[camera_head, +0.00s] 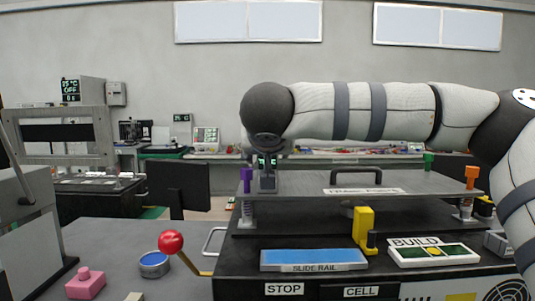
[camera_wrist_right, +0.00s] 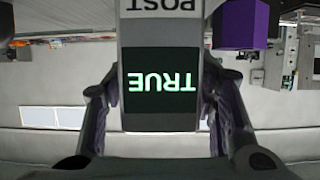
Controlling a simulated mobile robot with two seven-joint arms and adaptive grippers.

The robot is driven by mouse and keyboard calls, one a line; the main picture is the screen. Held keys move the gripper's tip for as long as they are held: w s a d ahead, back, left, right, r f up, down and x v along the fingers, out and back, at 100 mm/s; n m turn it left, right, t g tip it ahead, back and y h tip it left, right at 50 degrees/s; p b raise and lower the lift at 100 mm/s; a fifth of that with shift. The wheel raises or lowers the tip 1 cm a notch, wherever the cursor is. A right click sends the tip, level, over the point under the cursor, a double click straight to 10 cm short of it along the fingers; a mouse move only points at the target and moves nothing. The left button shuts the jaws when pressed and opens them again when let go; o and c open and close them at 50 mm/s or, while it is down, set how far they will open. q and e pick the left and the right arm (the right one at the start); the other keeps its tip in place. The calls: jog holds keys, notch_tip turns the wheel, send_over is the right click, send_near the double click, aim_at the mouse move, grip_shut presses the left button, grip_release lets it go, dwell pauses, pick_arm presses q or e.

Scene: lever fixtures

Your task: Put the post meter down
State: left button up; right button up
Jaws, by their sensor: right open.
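The post meter (camera_wrist_right: 162,85) fills the middle of the right wrist view. It is a grey block with a dark screen reading TRUE in pale green and a POST label, both upside down there. My right gripper (camera_head: 267,160) points down over the left end of the raised grey plate (camera_head: 310,183). Its fingers lie on both sides of the meter and are open. In the head view the meter's grey lower part (camera_head: 267,182) shows under the gripper, beside the purple post (camera_head: 246,178). Whether its base touches the plate is not clear. My left gripper is not in view.
The plate carries a black handle (camera_head: 357,172) and an orange post (camera_head: 472,174). In front are a yellow lever (camera_head: 363,228), a blue slide rail (camera_head: 313,258) and a BUILD panel (camera_head: 433,253). A red-knobbed lever (camera_head: 171,242) stands left.

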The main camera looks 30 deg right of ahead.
jog(key=v, duration=1.1)
jog(key=shift+s, duration=0.2)
jog(key=shift+a, duration=0.1)
